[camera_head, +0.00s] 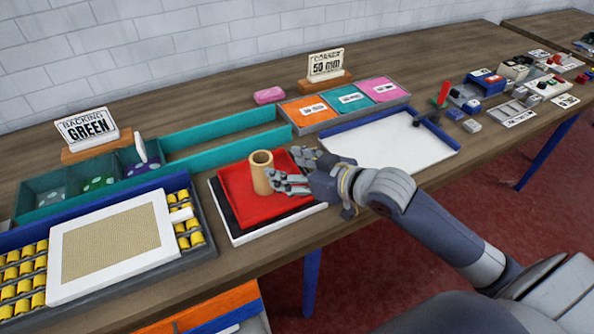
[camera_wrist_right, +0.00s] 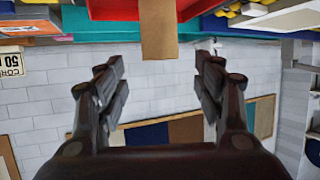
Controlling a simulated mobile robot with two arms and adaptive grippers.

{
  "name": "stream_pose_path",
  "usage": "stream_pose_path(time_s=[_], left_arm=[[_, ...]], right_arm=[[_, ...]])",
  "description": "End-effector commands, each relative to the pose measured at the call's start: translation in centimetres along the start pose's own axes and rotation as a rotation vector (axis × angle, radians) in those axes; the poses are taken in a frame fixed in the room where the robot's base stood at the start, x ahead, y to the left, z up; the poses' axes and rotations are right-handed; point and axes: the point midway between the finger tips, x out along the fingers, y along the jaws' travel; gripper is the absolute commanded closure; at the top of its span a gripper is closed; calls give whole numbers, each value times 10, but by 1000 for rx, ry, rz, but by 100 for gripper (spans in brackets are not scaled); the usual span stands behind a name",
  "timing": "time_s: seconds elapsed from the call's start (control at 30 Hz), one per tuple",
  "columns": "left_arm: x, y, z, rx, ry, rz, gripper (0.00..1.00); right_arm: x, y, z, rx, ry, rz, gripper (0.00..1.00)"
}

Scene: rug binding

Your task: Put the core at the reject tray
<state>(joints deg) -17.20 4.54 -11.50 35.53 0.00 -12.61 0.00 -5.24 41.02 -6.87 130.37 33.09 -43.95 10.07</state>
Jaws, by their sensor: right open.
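The core is a tan hollow cylinder (camera_head: 261,172) standing upright on the red tray (camera_head: 232,205), which I take to be the reject tray. My right gripper (camera_head: 285,170) is open beside the core, on its right, with its fingers close to it. In the right wrist view the picture is upside down, and the core (camera_wrist_right: 158,28) shows at the top between the two spread fingers (camera_wrist_right: 160,75), beyond their tips. I cannot tell whether a finger touches the core. My left gripper is not in view.
The red tray lies on a black and white stack near the table's front edge. A framed board (camera_head: 118,245) lies left over yellow spools (camera_head: 22,275). A blue-edged white tray (camera_head: 395,145) is right. Teal bins (camera_head: 225,128) and a "CORNER 50 mm" sign (camera_head: 326,66) stand behind.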

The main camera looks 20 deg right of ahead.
Motion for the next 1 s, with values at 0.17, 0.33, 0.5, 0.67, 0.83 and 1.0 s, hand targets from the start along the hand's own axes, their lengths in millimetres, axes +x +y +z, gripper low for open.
stream_pose_path(time_s=[0.17,0.33,0.5,0.67,0.83,1.0], left_arm=[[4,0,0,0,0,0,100],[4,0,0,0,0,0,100],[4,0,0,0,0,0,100],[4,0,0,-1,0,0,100],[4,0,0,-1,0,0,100],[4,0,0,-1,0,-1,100]], right_arm=[[-17,0,1,-1,-2,1,38],[-22,0,0,0,-1,-1,38],[-22,0,0,0,0,-1,38],[-22,0,0,0,0,0,38],[-22,-2,5,3,-12,3,38],[-24,-17,61,25,-149,41,38]])
